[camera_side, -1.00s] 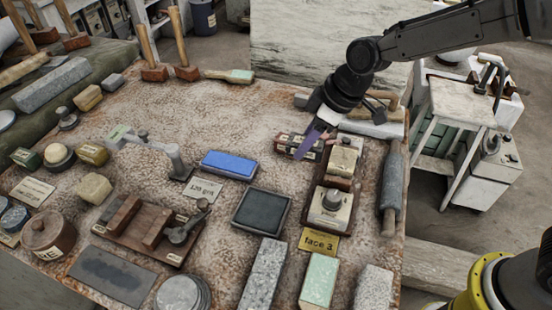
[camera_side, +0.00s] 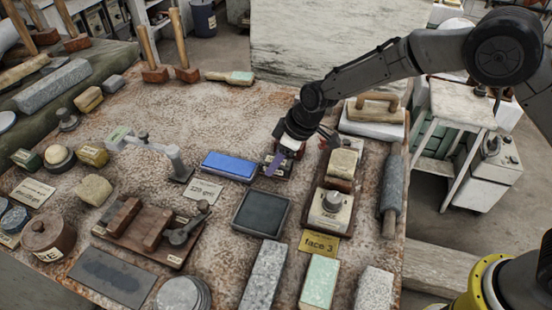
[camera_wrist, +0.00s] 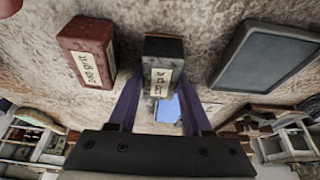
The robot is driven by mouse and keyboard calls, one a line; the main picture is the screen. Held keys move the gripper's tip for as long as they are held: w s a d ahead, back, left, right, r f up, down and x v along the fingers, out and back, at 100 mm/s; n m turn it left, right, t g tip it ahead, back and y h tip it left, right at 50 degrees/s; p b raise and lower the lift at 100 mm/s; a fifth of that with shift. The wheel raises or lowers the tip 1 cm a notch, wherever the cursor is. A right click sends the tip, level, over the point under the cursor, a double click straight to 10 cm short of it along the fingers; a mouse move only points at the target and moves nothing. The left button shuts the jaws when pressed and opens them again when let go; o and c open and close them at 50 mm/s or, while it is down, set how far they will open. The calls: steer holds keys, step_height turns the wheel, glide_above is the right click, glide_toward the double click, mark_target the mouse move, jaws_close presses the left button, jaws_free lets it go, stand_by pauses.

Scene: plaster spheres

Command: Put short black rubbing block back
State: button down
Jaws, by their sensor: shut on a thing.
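My gripper (camera_wrist: 160,105) has two purple fingers. It is shut on a short black rubbing block (camera_wrist: 164,48) with a pale label, seen between the fingertips in the wrist view. A red labelled block (camera_wrist: 87,48) lies just left of it there, apart from it. In the side view my gripper (camera_side: 278,165) is low over the bench, between the blue stone (camera_side: 229,165) and the wooden board (camera_side: 318,205). The wrist and fingers partly hide the blocks there. I cannot tell whether the black block touches the bench.
A dark framed slab (camera_side: 261,212) lies just in front of my gripper; it also shows in the wrist view (camera_wrist: 265,57). A "120 grit" card (camera_side: 203,188) is left. A "face 3" card (camera_side: 319,243) and a grey roller (camera_side: 391,190) are right.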

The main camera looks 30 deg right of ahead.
steer(key=shift+c, duration=1.7)
jaws_free()
steer(key=shift+f, duration=0.1)
steer(key=s+d+r+m, duration=0.1)
steer(key=s+d+r, duration=0.35)
steer(key=r, duration=0.45)
steer(key=s+d+r+m, duration=0.1)
steer(key=s+d+r, duration=0.3)
steer(key=r, duration=0.5)
steer(key=s+d+r+m+t+h, duration=0.1)
steer(key=s+d+m, duration=0.2)
steer(key=s+d, duration=0.5)
steer(key=s+d+r+m+t+h, duration=0.1)
steer(key=s+d+m, duration=0.3)
steer(key=s+d, duration=0.5)
steer(key=s+h, duration=0.1)
steer(key=s, duration=0.6)
steer(key=shift+s, duration=0.3)
